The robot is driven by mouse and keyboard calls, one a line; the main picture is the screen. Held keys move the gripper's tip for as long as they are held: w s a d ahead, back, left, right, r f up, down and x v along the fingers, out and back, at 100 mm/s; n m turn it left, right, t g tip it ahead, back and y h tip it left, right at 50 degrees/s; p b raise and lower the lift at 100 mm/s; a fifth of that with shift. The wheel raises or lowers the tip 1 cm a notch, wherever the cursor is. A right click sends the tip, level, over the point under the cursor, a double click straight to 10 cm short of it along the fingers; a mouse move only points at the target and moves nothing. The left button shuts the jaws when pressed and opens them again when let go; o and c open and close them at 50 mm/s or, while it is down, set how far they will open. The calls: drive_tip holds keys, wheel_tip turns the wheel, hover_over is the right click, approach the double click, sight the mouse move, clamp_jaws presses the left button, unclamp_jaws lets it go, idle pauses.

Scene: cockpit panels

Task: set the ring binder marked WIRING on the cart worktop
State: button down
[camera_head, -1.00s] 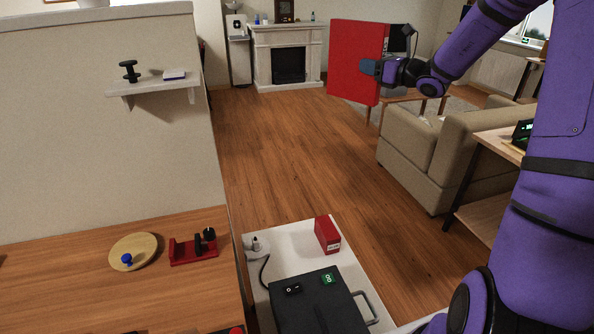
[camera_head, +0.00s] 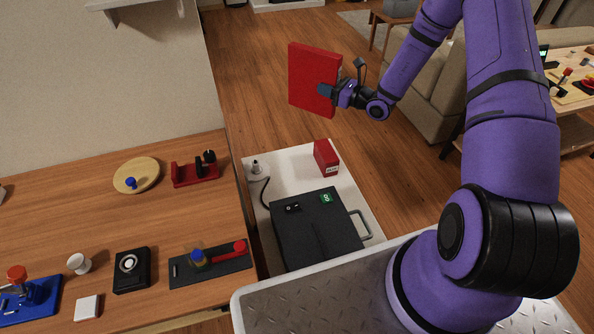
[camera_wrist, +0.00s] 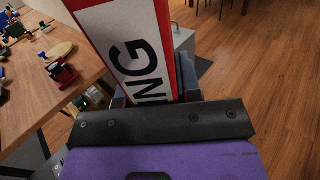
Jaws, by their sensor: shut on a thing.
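My gripper (camera_head: 326,92) is shut on a red ring binder (camera_head: 308,72) and holds it upright in the air, above and beyond the cart. In the wrist view the binder's white spine label (camera_wrist: 126,52) fills the top middle, and the black letters "NG" show; the rest of the word is out of view. The cart's white worktop (camera_head: 356,205) is below, nearer to me than the binder. A black case (camera_head: 318,230) with a handle and a small red box (camera_head: 326,158) stand on it.
A wooden bench (camera_head: 85,215) with several switches and a round wooden plate (camera_head: 137,175) lies left of the cart. A white corded fitting (camera_head: 257,168) occupies the worktop's far left corner. Some worktop between it and the red box is bare. A sofa (camera_head: 425,95) stands at right.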

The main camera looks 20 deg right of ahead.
drive_tip(key=s+a+f, duration=0.3)
drive_tip(key=f, duration=0.9)
drive_tip(key=s+a+f, duration=0.3)
drive_tip(key=a+f, duration=0.1)
drive_tip(key=f, duration=0.8)
drive_tip(key=shift+a+n+g+y, duration=0.2)
drive_tip(key=shift+n+g+y, duration=0.1)
drive_tip(key=shift+n+g, duration=0.1)
drive_tip(key=shift+f, duration=0.15)
drive_tip(key=c, duration=0.8)
unclamp_jaws()
drive_tip(key=shift+s, duration=0.1)
